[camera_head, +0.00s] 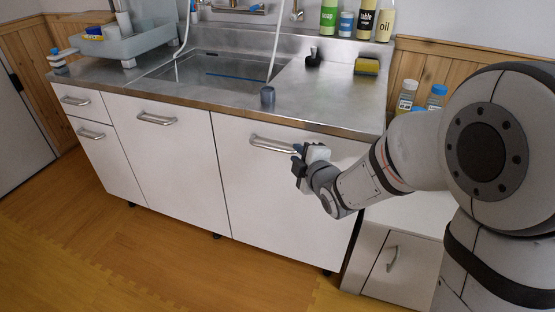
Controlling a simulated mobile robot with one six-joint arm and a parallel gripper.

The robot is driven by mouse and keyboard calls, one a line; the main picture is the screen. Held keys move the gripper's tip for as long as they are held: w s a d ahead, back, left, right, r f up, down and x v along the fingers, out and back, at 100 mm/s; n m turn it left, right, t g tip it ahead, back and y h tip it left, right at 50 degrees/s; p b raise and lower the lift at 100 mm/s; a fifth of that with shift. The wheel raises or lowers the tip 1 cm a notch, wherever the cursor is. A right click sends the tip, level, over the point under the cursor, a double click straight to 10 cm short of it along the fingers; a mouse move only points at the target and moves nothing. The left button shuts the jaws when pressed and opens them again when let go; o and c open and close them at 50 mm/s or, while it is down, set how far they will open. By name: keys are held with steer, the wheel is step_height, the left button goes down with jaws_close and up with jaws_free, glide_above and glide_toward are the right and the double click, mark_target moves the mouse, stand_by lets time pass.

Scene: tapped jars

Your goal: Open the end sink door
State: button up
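The end sink door (270,200) is the white panel at the right end of the sink unit. It looks shut, flush with the cabinet front. Its metal bar handle (270,144) runs across the top of the door. My gripper (298,158) is in front of the door at the right end of this handle. Its dark fingers overlap the handle end in the picture. I cannot tell whether they touch it, or whether they are open or shut.
Another white door (170,165) and drawers (85,101) are to the left. A low white cabinet (375,262) stands at the right. The wooden floor (150,250) in front is clear.

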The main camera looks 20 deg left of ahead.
mark_target(273, 148)
steer(key=w+a+f, duration=0.1)
steer(key=a, duration=0.1)
steer(key=w+a+f+n+y+b, duration=0.1)
steer(key=w+a, duration=0.1)
steer(key=a, duration=0.1)
steer(key=w+a+f+n+b, duration=0.1)
steer(key=w+a, duration=0.1)
steer(key=a, duration=0.1)
steer(key=shift+w+a+y, duration=0.1)
steer(key=shift+a+y, duration=0.1)
steer(key=shift+y, duration=0.2)
steer(key=shift+c, duration=0.5)
jaws_close()
